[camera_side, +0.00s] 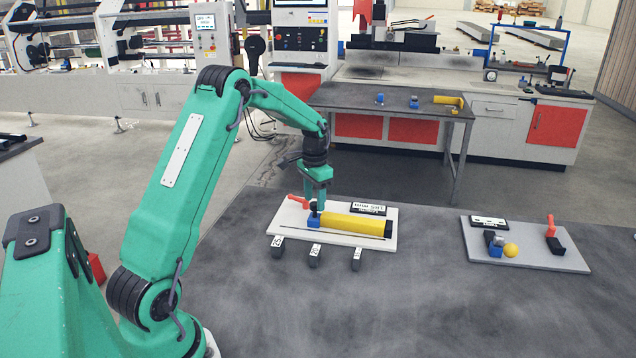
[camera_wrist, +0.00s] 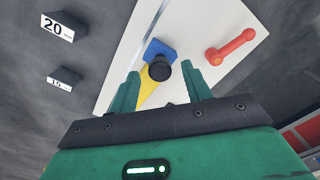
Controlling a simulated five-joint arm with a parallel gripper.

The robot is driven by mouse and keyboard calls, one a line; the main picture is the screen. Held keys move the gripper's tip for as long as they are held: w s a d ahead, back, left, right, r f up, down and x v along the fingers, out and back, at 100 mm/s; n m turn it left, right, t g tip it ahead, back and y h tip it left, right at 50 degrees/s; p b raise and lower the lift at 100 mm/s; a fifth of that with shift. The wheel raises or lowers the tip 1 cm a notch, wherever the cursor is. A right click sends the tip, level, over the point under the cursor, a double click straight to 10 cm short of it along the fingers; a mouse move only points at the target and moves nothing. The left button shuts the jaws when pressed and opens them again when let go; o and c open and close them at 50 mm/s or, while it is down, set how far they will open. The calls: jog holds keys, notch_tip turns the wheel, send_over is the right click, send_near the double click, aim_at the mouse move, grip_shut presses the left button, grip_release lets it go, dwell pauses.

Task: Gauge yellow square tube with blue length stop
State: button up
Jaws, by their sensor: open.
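A yellow square tube (camera_side: 352,223) lies on a white board (camera_side: 385,243), its right end dark. The blue length stop (camera_side: 314,221) is at the tube's left end. My gripper (camera_side: 316,198) points down just above the stop and is open. In the wrist view my gripper's fingers (camera_wrist: 161,86) stand apart with a round black knob (camera_wrist: 161,70) between and just beyond them. The blue stop (camera_wrist: 159,49) shows behind the knob. Part of the yellow tube (camera_wrist: 148,85) shows between the fingers; the rest is hidden. I cannot tell whether the fingers touch anything.
A red lever (camera_side: 297,201), also in the wrist view (camera_wrist: 230,47), is on the board beside the stop. A black display (camera_side: 369,209) stands behind the tube. Numbered black blocks (camera_side: 314,256) lie in front. A grey board (camera_side: 520,250) with fixtures is at right.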

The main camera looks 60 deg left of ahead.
jog(key=shift+f, duration=0.7)
jog(key=shift+c, duration=0.2)
grip_shut()
jog(key=shift+s+a, duration=2.9)
jog(key=shift+a, duration=0.1)
jog(key=shift+o, duration=0.2)
grip_release()
jog(key=shift+d+r, duration=0.1)
notch_tip(320, 180, up, 8)
